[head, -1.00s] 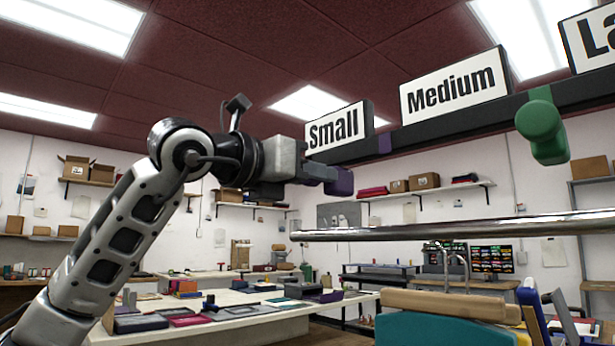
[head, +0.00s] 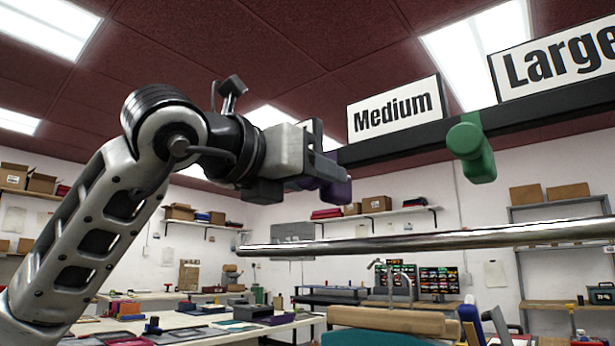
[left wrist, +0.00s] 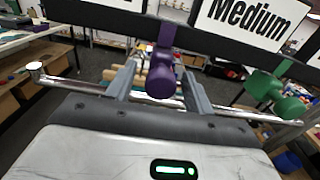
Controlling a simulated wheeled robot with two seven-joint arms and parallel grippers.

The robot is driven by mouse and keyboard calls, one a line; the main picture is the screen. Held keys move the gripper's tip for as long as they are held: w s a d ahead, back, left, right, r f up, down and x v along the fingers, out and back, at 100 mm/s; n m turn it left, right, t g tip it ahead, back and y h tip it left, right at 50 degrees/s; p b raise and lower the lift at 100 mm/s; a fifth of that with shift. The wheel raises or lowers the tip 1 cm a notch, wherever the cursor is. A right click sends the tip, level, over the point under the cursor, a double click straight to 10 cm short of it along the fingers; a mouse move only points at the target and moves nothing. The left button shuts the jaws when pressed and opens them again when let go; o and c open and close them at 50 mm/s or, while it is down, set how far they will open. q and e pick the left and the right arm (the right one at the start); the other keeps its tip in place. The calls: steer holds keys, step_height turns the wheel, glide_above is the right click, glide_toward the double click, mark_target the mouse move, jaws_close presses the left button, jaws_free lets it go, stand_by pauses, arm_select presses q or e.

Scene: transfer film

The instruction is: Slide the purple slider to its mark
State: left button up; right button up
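The purple slider (head: 336,190) hangs from the dark overhead rail (head: 395,143), left of the Medium sign (head: 394,109). In the left wrist view its round knob (left wrist: 160,78) lies between the fingers of my left gripper (left wrist: 160,85), under its purple strap (left wrist: 167,34). The fingers stand apart on both sides of the knob, with gaps visible; contact cannot be told. In the head view my left gripper (head: 322,172) partly covers the slider. The purple mark cannot be told apart from the strap now. My right gripper is out of view.
A green slider (head: 471,150) hangs further right, between the Medium and Large (head: 556,52) signs. A metal bar (head: 420,240) runs below the rail. Worktables (head: 180,322) with small items stand below at the left.

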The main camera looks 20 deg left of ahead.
arm_select(q)
steer(key=shift+s+a, duration=0.15)
steer(key=shift+s, duration=0.25)
steer(key=b+v, duration=0.3)
steer(key=v, duration=1.2)
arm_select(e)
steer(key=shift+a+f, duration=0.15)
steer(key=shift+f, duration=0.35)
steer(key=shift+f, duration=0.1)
